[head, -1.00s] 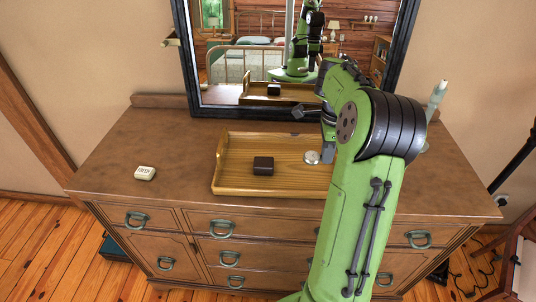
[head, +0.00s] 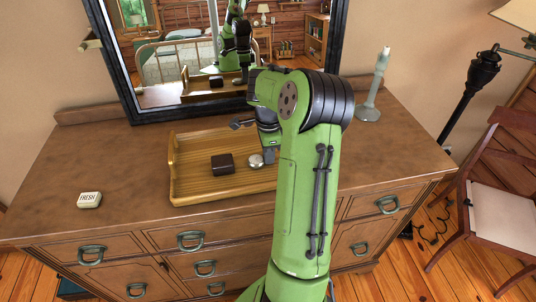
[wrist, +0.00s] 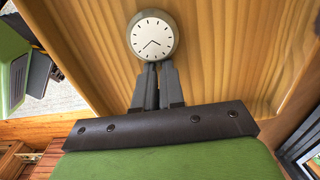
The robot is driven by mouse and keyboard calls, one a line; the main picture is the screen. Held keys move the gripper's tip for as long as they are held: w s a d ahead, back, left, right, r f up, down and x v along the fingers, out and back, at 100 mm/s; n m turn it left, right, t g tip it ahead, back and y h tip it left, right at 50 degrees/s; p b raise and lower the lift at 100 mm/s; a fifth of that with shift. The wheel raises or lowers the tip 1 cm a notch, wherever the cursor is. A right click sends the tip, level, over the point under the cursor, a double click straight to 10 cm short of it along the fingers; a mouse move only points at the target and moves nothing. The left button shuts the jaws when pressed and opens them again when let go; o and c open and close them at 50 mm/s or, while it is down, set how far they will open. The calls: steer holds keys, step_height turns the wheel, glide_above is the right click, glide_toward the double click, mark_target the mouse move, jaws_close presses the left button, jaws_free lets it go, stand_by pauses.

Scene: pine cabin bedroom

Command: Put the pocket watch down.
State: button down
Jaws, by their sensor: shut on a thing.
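The pocket watch (head: 255,161) is small, round and silvery. It is over the right part of the wooden tray (head: 178,196) on the dresser, low, and I cannot tell if it touches the tray floor. The wrist view shows its white dial (wrist: 153,36) with dark hands. My gripper (wrist: 155,68) is shut on the watch's edge, with its two dark fingers close together. In the head view my gripper (head: 267,157) comes down into the tray, and my green arm hides the tray's right end.
A small dark box (head: 222,164) sits in the tray, left of the watch. A cream block marked FRESH (head: 89,200) lies on the dresser (head: 120,155) at left. A pale candlestick (head: 372,100) stands at the back right. A black-framed mirror (head: 190,45) stands behind the tray.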

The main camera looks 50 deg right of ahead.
steer(key=shift+f, duration=0.15)
steer(key=c, duration=1.2)
jaws_free()
steer(key=shift+c, duration=0.2)
step_height(320, 180, up, 13)
steer(key=p, duration=0.3)
steer(key=shift+a+f, duration=0.15)
steer(key=shift+f, duration=0.05)
